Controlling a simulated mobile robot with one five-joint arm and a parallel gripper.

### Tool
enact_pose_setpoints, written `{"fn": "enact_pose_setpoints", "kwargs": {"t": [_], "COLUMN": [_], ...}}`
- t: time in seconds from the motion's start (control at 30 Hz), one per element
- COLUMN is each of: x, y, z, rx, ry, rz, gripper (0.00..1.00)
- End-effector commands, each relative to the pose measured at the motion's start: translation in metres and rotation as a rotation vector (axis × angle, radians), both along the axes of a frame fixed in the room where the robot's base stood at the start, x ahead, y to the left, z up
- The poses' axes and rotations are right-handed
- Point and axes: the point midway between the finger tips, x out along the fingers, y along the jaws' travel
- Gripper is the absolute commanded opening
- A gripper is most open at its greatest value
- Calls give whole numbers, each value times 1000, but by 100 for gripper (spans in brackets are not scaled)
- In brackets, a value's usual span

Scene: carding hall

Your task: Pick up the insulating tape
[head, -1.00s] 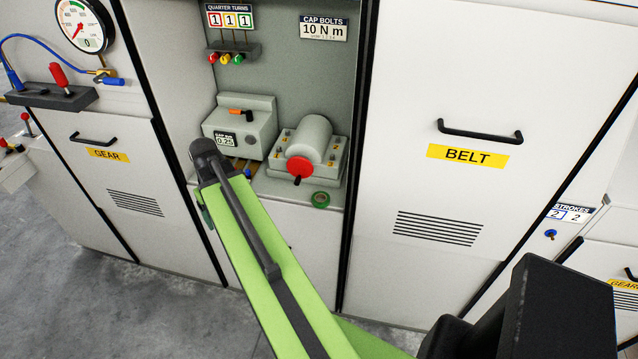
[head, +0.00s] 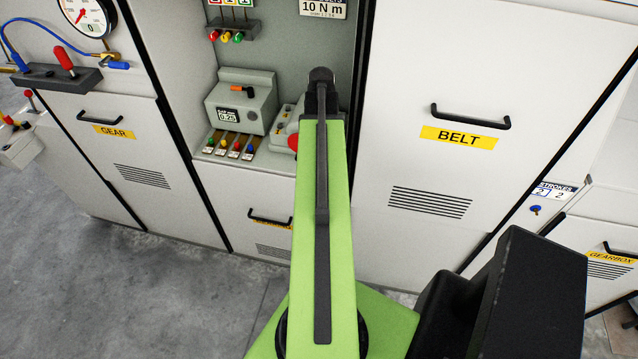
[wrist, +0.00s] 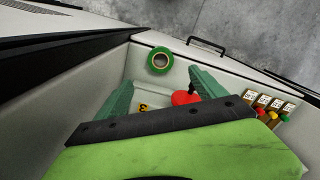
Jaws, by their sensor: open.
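The insulating tape (wrist: 160,60) is a green roll with a dark centre. In the wrist view it lies flat near the front edge of the pale recess shelf. My gripper (wrist: 160,80) is open, with its two green fingers spread to the left and right below the tape in the picture. The tape appears just beyond the gap between the fingertips, and nothing is held. In the head view my green arm hides the tape and the gripper fingers.
A red knob (wrist: 185,97) sits close to the right finger. It belongs to a grey device (head: 283,128) mostly behind my arm. A grey box (head: 240,100) and several coloured plugs (head: 228,148) stand to the left. Recess walls bound the shelf.

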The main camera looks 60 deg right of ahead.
Motion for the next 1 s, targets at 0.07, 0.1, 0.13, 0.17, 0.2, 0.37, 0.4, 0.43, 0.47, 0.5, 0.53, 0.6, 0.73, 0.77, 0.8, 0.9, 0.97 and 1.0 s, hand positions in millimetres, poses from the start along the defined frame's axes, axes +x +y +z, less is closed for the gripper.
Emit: {"fn": "enact_pose_setpoints", "kwargs": {"t": [0.07,0.1,0.13,0.17,0.2,0.37,0.4,0.43,0.47,0.5,0.53,0.6,0.73,0.77,0.8,0.9,0.97,1.0], "x": [0,0,0,0,0,1,1,1,1,1,1,0,-1,-1,-1,-1,0,0], "y": [0,0,0,0,0,1,1,1,1,1,1,1,0,0,0,1,1,1], "z": [-30,-38,-44,-50,-58,-72,-71,-70,-70,-70,-73,-81,-105,-110,-117,-124,-123,-122], "rx": [0,0,0,0,0,0,0,0,0,0,0,0,0,0,0,0,0,0], "ry": [0,0,0,0,0,0,0,0,0,0,0,0,0,0,0,0,0,0], "rz": [0,0,1,1,1,1,1,1,1,1,1,2,2,2,2,2,2,2], "gripper": [80,80,80,80,80,80,80,80,80,80,80,80,80,80,80,80,80,80]}}
